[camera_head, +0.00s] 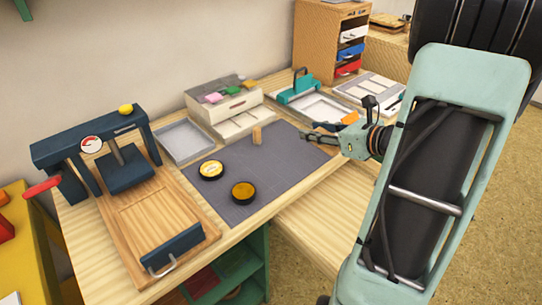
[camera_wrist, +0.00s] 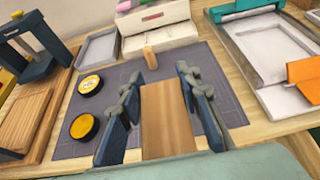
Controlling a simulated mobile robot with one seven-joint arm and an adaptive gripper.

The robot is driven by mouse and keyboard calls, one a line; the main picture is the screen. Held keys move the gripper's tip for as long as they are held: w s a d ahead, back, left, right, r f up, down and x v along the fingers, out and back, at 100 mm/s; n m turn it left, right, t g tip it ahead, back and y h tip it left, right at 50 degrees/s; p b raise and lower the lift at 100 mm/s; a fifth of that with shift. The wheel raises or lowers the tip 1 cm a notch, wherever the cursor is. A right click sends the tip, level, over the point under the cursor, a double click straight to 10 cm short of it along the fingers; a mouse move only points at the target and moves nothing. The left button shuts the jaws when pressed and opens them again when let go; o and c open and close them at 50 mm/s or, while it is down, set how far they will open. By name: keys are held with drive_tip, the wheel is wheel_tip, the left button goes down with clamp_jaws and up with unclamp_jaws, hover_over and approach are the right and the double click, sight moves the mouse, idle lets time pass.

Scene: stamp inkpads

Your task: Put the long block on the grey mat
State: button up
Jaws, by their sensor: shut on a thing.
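The grey mat (camera_head: 240,185) lies on the wooden table and also shows in the wrist view (camera_wrist: 112,78). My gripper (camera_head: 318,133) is over the mat's right part in the head view. In the wrist view my gripper (camera_wrist: 160,88) is shut on the long block (camera_wrist: 166,120), a plain light-brown wooden piece between the two fingers. A small wooden block (camera_head: 257,135) stands upright near the mat's back edge, apart from my gripper.
A yellow inkpad (camera_head: 211,170) and a dark-rimmed amber one (camera_head: 243,191) lie on the mat's left side. A grey tray (camera_head: 185,141), a white box (camera_head: 226,103) and a teal-clamped frame (camera_head: 312,100) stand behind. The mat's middle is clear.

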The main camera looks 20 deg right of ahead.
drive_tip(key=w+a+f+b, duration=0.1)
drive_tip(key=w+a+f, duration=0.3)
drive_tip(key=w, duration=0.1)
drive_tip(key=b, duration=0.2)
hover_over(278, 158)
drive_tip(key=f, duration=0.4)
drive_tip(key=shift+s+d, duration=0.2)
drive_tip(key=shift+d, duration=0.05)
drive_tip(key=shift+w+a+f+b, duration=0.1)
drive_tip(key=shift+w+f+b, duration=0.1)
drive_tip(key=shift+f, duration=0.75)
drive_tip(key=shift+w+a+f+b, duration=0.1)
drive_tip(key=shift+f+b, duration=0.1)
drive_tip(key=shift+f, duration=0.7)
drive_tip(key=shift+f, duration=0.2)
drive_tip(key=o, duration=1.2)
drive_tip(key=shift+r, duration=0.1)
